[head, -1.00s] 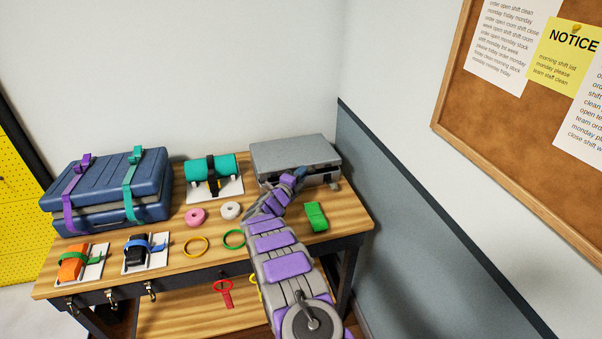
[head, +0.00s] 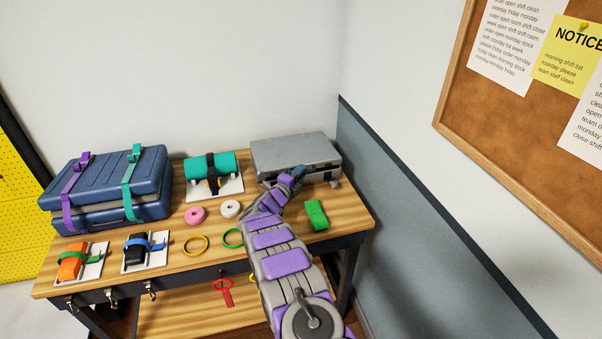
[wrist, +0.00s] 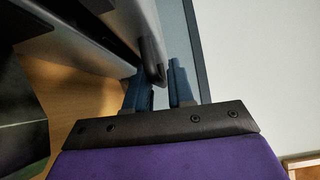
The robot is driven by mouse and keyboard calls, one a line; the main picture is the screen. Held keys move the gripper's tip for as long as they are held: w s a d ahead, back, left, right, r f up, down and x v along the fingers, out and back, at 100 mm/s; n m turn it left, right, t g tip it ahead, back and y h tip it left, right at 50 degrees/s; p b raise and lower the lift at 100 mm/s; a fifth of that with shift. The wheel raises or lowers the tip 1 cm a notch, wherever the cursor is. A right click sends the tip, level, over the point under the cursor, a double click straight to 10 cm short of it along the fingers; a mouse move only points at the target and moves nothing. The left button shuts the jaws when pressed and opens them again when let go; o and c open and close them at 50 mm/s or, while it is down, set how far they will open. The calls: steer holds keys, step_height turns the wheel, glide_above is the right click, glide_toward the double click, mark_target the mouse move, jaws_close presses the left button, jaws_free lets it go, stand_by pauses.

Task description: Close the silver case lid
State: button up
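The silver case (head: 290,155) stands at the back right of the wooden table, against the wall corner. Its lid lies flat or nearly flat on top; I cannot tell whether it is fully down. In the wrist view, the case (wrist: 145,25) fills the upper left, with a dark gap along its side and a dark rounded fitting at its edge. My gripper (wrist: 161,88) has its two dark blue fingers apart, just below that fitting, with nothing clearly held. In the head view, my gripper (head: 298,171) is at the case's front side; contact is unclear.
A green block (head: 316,215) lies right of my arm. A white roll (head: 230,208), a pink roll (head: 195,215) and a teal roll on a stand (head: 210,166) are to the left. A blue strapped case (head: 105,185) fills the table's left. A grey wall (head: 400,215) bounds the right.

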steer(key=p+v, duration=0.2)
steer(key=v, duration=1.4)
steer(key=shift+s+a+p, duration=0.1)
steer(key=shift+s+p, duration=0.15)
steer(key=shift+p, duration=0.05)
steer(key=w+a+r+n+y, duration=0.3)
steer(key=a+r+n+y, duration=0.1)
steer(key=r+n+y, duration=0.4)
steer(key=s+r+n+g+y, duration=0.4)
steer(key=s+r+n+y, duration=0.25)
steer(key=s+r, duration=0.3)
steer(key=s+d+n+g+h, duration=0.1)
steer(key=s+d+n+g, duration=0.2)
steer(key=s+d, duration=0.4)
steer(key=s+d+n+g+h, duration=0.1)
steer(key=s+d+n+g, duration=0.3)
steer(key=s, duration=2.1)
steer(key=s+d+n+g+h, duration=0.2)
steer(key=s+d+n+g, duration=0.2)
steer(key=s+d, duration=0.6)
steer(key=s+g, duration=0.1)
steer(key=s, duration=0.6)
steer(key=shift+r, duration=0.4)
